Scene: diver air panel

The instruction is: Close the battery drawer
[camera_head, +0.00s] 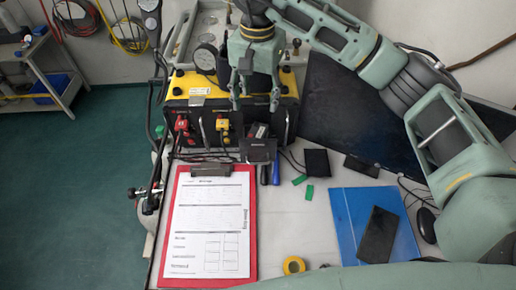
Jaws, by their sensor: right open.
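The diver air panel (176,104) is a black case with a yellow top, standing at the back of the table. What looks like its battery drawer (258,151) sticks out from the lower right of the front, toward me. A small dark block with a light label (258,131) shows just behind it. My right gripper (255,101) hangs open and empty, fingers pointing down, in front of the case's upper part and above the drawer. Whether the fingers touch the case cannot be told. My left gripper is not in view.
A red clipboard (178,230) with paper lies in front of the case. Bare table shows between clipboard and folder.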

